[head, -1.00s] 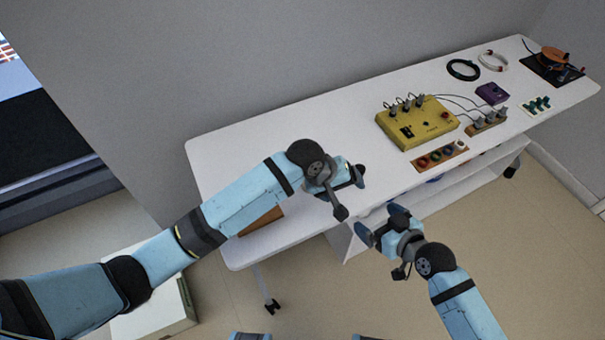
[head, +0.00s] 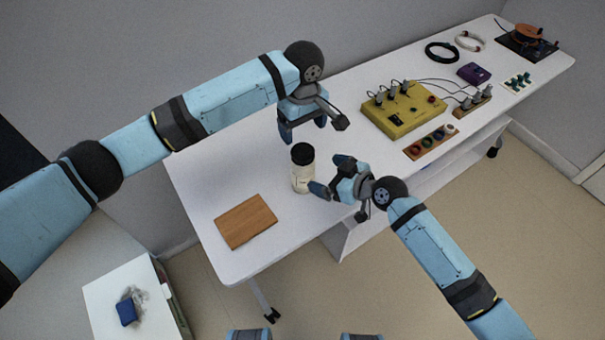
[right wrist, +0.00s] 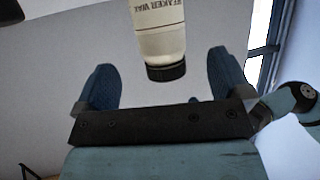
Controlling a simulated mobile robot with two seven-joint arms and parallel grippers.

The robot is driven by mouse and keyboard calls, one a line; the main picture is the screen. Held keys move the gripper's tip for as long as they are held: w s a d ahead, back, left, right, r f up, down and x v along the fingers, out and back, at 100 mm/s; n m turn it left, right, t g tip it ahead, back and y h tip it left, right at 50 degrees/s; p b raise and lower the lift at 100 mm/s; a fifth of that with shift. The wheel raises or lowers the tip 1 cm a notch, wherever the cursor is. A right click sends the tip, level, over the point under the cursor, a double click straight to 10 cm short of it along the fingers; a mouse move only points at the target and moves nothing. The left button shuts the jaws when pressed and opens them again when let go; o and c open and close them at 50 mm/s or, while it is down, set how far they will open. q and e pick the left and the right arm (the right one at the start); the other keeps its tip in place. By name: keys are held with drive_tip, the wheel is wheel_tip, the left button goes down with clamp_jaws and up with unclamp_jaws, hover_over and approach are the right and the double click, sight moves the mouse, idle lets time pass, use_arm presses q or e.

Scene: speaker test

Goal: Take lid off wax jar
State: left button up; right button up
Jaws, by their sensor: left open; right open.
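The wax jar (head: 301,180) is a pale cylinder with a black lid (head: 302,154), standing upright on the white table. In the right wrist view the jar (right wrist: 161,30) appears upside down, its dark lid (right wrist: 166,72) lowest and part of its label readable. My left gripper (head: 303,128) is open, above and behind the lid, apart from it. My right gripper (head: 329,176) is open at the jar's right side. The right wrist view shows the jar between the lines of its spread fingers; whether either touches it I cannot tell.
A wooden block (head: 246,221) lies left of the jar on the white table (head: 215,180). A yellow box (head: 403,109) with cables, a wooden strip of coloured sockets (head: 431,142) and a purple box (head: 474,73) are to the right. The table's front edge is close below the jar.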

sight(313, 169)
drive_tip(key=x, duration=0.8)
drive_tip(key=shift+f, duration=0.1)
